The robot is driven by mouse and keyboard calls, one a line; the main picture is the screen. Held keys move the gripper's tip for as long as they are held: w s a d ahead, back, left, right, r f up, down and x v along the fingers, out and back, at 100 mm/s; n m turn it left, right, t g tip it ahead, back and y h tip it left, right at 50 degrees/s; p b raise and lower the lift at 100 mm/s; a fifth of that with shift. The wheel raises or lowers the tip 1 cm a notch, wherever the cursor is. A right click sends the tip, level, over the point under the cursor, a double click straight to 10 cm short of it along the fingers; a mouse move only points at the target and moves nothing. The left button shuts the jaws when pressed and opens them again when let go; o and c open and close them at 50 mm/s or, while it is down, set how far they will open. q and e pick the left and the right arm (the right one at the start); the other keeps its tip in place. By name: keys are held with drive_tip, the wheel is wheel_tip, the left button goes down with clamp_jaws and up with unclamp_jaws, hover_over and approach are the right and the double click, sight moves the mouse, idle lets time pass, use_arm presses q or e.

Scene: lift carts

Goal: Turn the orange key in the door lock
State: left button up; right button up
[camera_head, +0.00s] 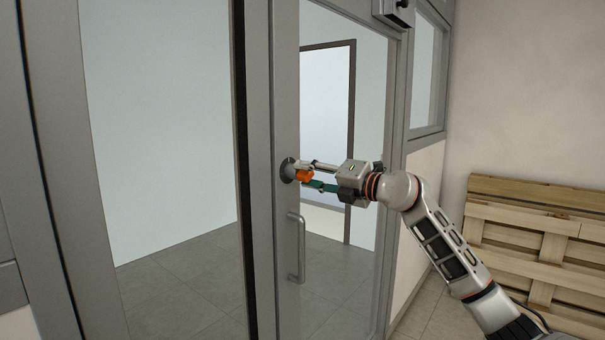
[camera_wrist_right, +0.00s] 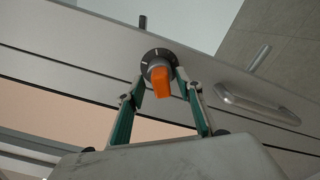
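The orange key (camera_head: 304,176) sits in a dark round lock (camera_head: 288,170) on the grey door frame, above the door handle. In the right wrist view the orange key (camera_wrist_right: 161,83) stands out from the round lock plate (camera_wrist_right: 157,60), which has pale marks. My right gripper (camera_head: 306,174) reaches in from the right, with one finger above the key and one below. In the wrist view the fingers of my right gripper (camera_wrist_right: 161,82) straddle the key, with small gaps visible on both sides. It looks open; contact is not visible. My left gripper is not in view.
A vertical metal door handle (camera_head: 297,247) is just below the lock. The door is glass in a grey frame (camera_head: 286,120). Wooden pallets (camera_head: 540,240) lean on the wall at the right. A small box (camera_head: 394,12) is at the door's top.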

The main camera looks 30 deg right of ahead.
drive_tip(key=v, duration=1.2)
idle(0.5)
drive_tip(key=s+a+f+m+t, duration=0.15)
drive_tip(key=a+f+m, duration=0.35)
drive_tip(key=f, duration=0.6)
drive_tip(key=s+a+f+m, duration=0.2)
drive_tip(key=a+f+m, duration=0.2)
drive_tip(key=f, duration=0.7)
drive_tip(key=s+a+f+m+t, duration=0.15)
drive_tip(key=a+f+m, duration=0.35)
drive_tip(key=f, duration=0.5)
drive_tip(key=s+a+f+m+g+h, duration=0.1)
drive_tip(key=s+a+f+m+g, duration=0.2)
drive_tip(key=s+f, duration=0.4)
drive_tip(key=s+a+f+m+g+h, duration=0.1)
drive_tip(key=s+a+f+m+g, duration=0.2)
drive_tip(key=s+f, duration=0.4)
drive_tip(key=s+a+f+m+g+h, duration=0.2)
drive_tip(key=s+a+f+m, duration=0.2)
drive_tip(key=f, duration=1.1)
drive_tip(key=s+a, duration=0.1)
drive_tip(key=s, duration=0.2)
drive_tip(key=shift+s+a+g, duration=0.25)
drive_tip(key=shift+a+g, duration=0.15)
drive_tip(key=shift+d+f, duration=0.1)
drive_tip(key=shift+f, duration=0.05)
drive_tip(key=shift+c, duration=1)
